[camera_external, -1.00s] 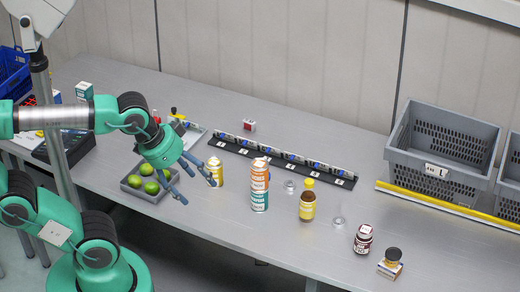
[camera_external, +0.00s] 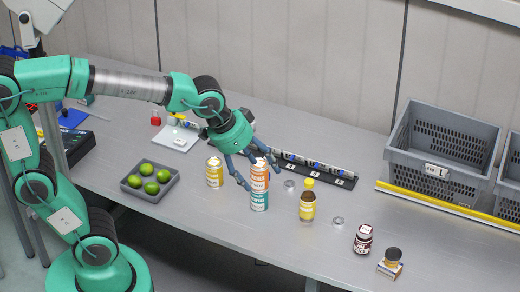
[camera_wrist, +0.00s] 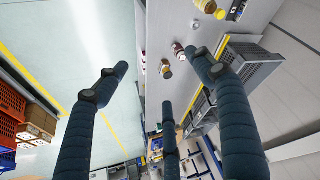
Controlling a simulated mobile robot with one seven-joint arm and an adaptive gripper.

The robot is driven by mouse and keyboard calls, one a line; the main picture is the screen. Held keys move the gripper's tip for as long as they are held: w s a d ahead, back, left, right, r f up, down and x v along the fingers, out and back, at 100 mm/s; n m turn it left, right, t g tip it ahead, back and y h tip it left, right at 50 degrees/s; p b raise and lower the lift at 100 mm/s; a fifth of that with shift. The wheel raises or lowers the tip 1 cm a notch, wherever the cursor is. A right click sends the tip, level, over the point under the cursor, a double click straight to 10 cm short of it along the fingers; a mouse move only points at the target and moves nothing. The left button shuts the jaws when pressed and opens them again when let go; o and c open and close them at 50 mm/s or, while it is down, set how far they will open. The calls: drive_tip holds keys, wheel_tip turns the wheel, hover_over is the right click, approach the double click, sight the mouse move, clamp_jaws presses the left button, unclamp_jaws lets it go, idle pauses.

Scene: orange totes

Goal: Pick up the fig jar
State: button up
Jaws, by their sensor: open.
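A small dark red jar with a white-lettered label (camera_external: 363,239), which looks like the fig jar, stands upright near the front edge at the right of the table; its print is too small to read. It also shows in the wrist view (camera_wrist: 178,49). A second jar with a dark lid and orange-white label (camera_external: 390,263) stands to its front right, and in the wrist view it is close by (camera_wrist: 165,68). My gripper (camera_external: 261,178) is open and empty, well to the left of both jars, with its fingers overlapping the orange-and-teal can in the picture. The wrist view shows its spread fingers (camera_wrist: 160,78).
The orange-and-teal can (camera_external: 259,198), a yellow can (camera_external: 214,172) and a brown bottle with yellow cap (camera_external: 307,206) stand mid-table. A black rack strip (camera_external: 345,182) lies behind. A grey crate (camera_external: 445,122) stands back right. A tray (camera_external: 168,188) holds several limes.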

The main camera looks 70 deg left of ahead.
drive_tip(key=w+f, duration=0.3)
drive_tip(key=w, duration=0.6)
drive_tip(key=p, duration=0.2)
hover_over(361, 231)
drive_tip(key=s, duration=0.4)
wheel_tip(361, 231, down, 23)
drive_tip(key=shift+w+f+g, duration=0.15)
drive_tip(key=shift+f+g, duration=0.05)
drive_tip(key=shift+g, duration=0.2)
drive_tip(key=shift+d, duration=0.1)
drive_tip(key=shift+x, duration=4.3)
drive_tip(key=shift+b+x, duration=0.45)
drive_tip(key=shift+x, duration=2.15)
drive_tip(key=shift+w, duration=0.1)
